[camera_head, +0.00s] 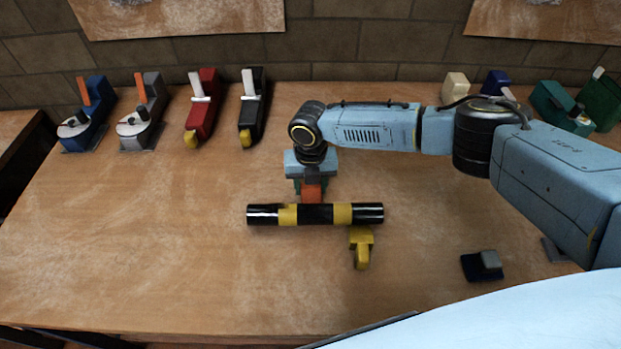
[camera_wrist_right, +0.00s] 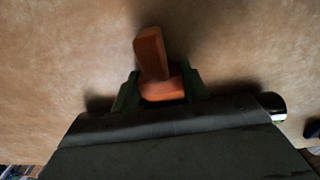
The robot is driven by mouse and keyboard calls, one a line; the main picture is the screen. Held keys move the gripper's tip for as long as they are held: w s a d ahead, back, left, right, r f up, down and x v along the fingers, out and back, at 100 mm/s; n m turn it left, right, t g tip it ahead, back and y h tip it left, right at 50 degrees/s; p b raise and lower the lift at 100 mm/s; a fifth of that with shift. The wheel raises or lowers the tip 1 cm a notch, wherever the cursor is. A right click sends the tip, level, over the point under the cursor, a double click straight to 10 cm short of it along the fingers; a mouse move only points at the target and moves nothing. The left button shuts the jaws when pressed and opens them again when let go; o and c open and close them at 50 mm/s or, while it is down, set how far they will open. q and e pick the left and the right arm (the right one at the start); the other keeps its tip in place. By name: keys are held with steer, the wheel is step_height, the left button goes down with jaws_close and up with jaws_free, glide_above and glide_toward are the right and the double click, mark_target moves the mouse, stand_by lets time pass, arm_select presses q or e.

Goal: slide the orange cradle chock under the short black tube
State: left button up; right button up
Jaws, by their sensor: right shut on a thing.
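The orange cradle chock (camera_head: 312,194) is between the fingers of my right gripper (camera_head: 311,185), just behind the middle of the short black tube. The gripper is shut on the chock, and its dark green fingers hold it from both sides. The chock also shows in the right wrist view (camera_wrist_right: 151,58), with the gripper (camera_wrist_right: 160,88) around its lower part. The short black tube (camera_head: 316,214) has yellow bands and lies left to right across the head view. It hides the chock's near end, so I cannot tell whether they touch. My left gripper is not in view.
A yellow chock (camera_head: 361,240) sits at the tube's near side, right of its middle. A dark block with a grey top (camera_head: 483,265) lies at the right front. Blue, grey, red (camera_head: 204,108) and black tools stand along the back left. The table's left front is clear.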

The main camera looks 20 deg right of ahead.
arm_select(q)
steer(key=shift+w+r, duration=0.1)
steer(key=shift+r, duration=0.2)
arm_select(e)
steer(key=shift+s+a, duration=0.1)
steer(key=shift+s, duration=0.1)
steer(key=o, duration=1.1)
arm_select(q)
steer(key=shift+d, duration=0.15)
arm_select(e)
step_height(320, 180, up, 6)
steer(key=shift+r+p, duration=0.2)
steer(key=shift+p, duration=0.35)
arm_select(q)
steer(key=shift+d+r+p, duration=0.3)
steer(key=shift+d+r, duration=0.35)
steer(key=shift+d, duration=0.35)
arm_select(e)
step_height(320, 180, up, 7)
steer(key=shift+r, duration=0.1)
